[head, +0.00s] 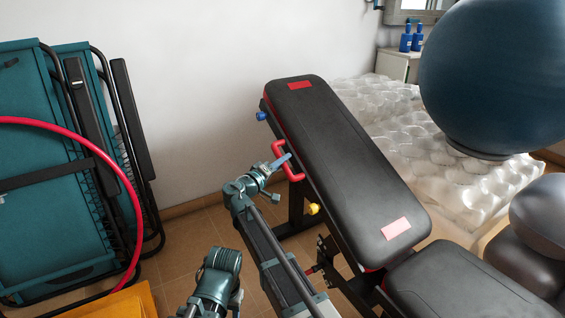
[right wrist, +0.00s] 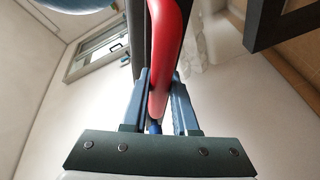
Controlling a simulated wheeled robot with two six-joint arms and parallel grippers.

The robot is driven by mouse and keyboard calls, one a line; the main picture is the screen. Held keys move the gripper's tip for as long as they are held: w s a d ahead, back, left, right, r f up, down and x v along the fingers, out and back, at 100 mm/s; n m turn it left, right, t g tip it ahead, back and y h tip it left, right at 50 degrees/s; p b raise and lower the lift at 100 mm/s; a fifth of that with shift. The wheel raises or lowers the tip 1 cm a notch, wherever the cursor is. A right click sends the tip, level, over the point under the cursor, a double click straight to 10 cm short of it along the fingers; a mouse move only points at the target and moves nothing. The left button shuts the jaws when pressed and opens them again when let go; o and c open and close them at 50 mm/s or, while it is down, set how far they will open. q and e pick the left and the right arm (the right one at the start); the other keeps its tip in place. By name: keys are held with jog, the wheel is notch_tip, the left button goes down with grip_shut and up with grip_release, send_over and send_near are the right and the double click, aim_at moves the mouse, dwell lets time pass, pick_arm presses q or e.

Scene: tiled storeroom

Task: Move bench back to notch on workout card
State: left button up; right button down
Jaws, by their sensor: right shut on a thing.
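The bench's black padded back (head: 345,165) is tilted up, with a red label near its top and a pink one near its bottom. A red handle (head: 292,173) sticks out from its left side. My right gripper (head: 279,163) is shut on this handle. In the right wrist view the red handle (right wrist: 167,60) runs between the two blue-grey fingers of my right gripper (right wrist: 160,90). A yellow knob (head: 313,209) is on the frame below. The notches cannot be made out, and no workout card shows. My left gripper is not in view.
The bench seat (head: 465,285) is at the lower right. Folded teal loungers (head: 50,190) and a red hoop (head: 112,165) stand at left. A large blue ball (head: 495,75) and clear bubbly sheeting (head: 400,130) are behind the bench. Tiled floor shows left of the bench.

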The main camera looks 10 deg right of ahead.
dwell(0.8)
jog(key=s+r+p, duration=0.2)
jog(key=s+d+r+m+p, duration=0.1)
jog(key=s+r+p, duration=0.1)
jog(key=r, duration=0.1)
jog(key=s+d+r+m+h+p, duration=0.1)
jog(key=s+r+p, duration=0.1)
jog(key=shift+s+r+t, duration=0.1)
jog(key=shift+r+t, duration=0.2)
jog(key=shift+r, duration=0.1)
jog(key=shift+s+d+r+m, duration=0.1)
jog(key=shift+s+d+m, duration=0.05)
jog(key=shift+m, duration=0.25)
jog(key=c, duration=0.7)
grip_release()
jog(key=shift+s, duration=0.1)
